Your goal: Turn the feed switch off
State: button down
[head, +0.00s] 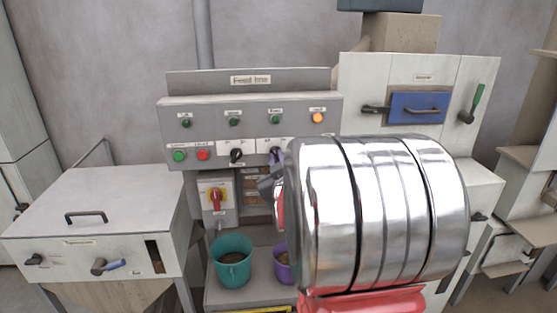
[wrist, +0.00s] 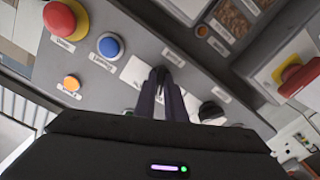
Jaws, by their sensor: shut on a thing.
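The grey feed control panel (head: 250,110) stands at the back of the head view, with two black rotary switches on white label plates. The left black switch (head: 236,155) is clear; it also shows as a black knob beside my fingers in the wrist view (wrist: 210,112). The right switch (head: 275,153) is partly hidden by my gripper (head: 281,160). In the wrist view my gripper (wrist: 160,82) has its dark fingers close together over a white plate (wrist: 133,72), shut on that switch. The switch's handle and setting are hidden, and the small labels are too blurred to read.
A red switch on yellow (head: 215,198) is below the panel. Green (head: 180,155) and red (head: 203,154) buttons sit left. The wrist view shows a red emergency button (wrist: 62,18) and a blue button (wrist: 110,45). Teal (head: 232,262) and purple (head: 281,262) buckets stand below.

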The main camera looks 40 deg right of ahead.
jog(key=shift+s+f+n, duration=0.1)
jog(key=shift+f+n, duration=0.2)
jog(key=c, duration=2.2)
grip_release()
jog(key=o, duration=0.4)
jog(key=shift+r, duration=0.2)
